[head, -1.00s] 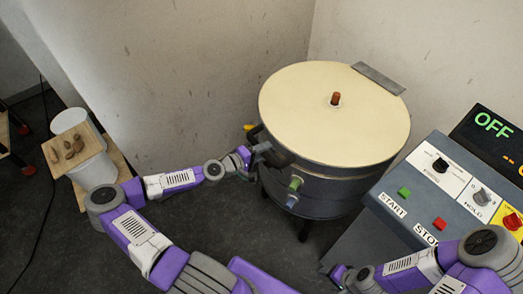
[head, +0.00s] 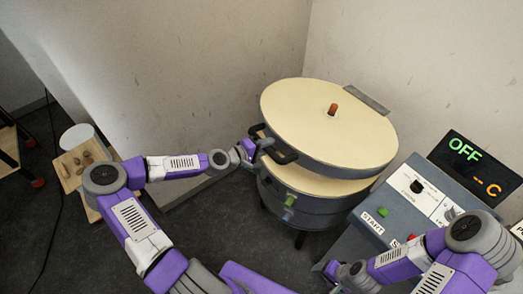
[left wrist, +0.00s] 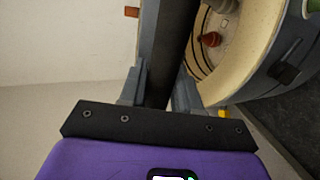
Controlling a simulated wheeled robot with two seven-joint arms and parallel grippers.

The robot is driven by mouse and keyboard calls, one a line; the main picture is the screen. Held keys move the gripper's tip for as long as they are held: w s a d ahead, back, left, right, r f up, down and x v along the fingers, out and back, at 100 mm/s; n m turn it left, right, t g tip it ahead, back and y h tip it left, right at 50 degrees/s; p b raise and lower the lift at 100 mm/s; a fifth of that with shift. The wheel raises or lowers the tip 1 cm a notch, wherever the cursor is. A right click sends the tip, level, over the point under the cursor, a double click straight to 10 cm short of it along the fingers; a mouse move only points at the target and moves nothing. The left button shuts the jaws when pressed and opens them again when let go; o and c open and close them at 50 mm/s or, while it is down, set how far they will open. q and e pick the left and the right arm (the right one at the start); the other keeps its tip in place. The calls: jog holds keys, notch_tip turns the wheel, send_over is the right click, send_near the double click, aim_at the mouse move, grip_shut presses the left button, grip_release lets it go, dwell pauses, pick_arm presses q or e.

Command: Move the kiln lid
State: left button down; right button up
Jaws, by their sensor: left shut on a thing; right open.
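The round kiln (head: 315,207) stands near the corner, dark grey with a cream rim. Its cream lid (head: 300,110) with a brown plug (head: 333,110) is hinged at the back right and tilted up a little, leaving a gap at the front left. My left gripper (head: 262,147) is shut on the dark lid handle (head: 283,155). In the left wrist view the handle (left wrist: 168,55) runs between the fingers. That view also shows part of the kiln's inside, with a brown cone-like piece (left wrist: 209,40). My right gripper (head: 335,269) is open and empty, low by the control panel.
The control panel (head: 398,212) stands right of the kiln, and its display (head: 470,160) reads OFF. A wooden board (head: 72,168) with brown pieces and a white round-topped object (head: 77,136) are at the left. Walls stand close behind the kiln.

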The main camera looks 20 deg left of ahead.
pick_arm(q)
jog(key=w+d+r+p, duration=0.1)
jog(key=r+p, duration=0.2)
jog(key=r, duration=0.2)
jog(key=w+d+r+p, duration=0.1)
jog(key=w+r+p, duration=0.1)
jog(key=r, duration=0.4)
jog(key=shift+w+r+p, duration=0.25)
jog(key=shift+w+p, duration=0.05)
jog(key=shift+p, duration=0.15)
jog(key=shift+a, duration=0.1)
jog(key=c, duration=0.9)
grip_release()
jog(key=shift+s, duration=0.1)
jog(key=v, duration=0.7)
jog(key=shift+s, duration=0.3)
jog(key=shift+a, duration=0.15)
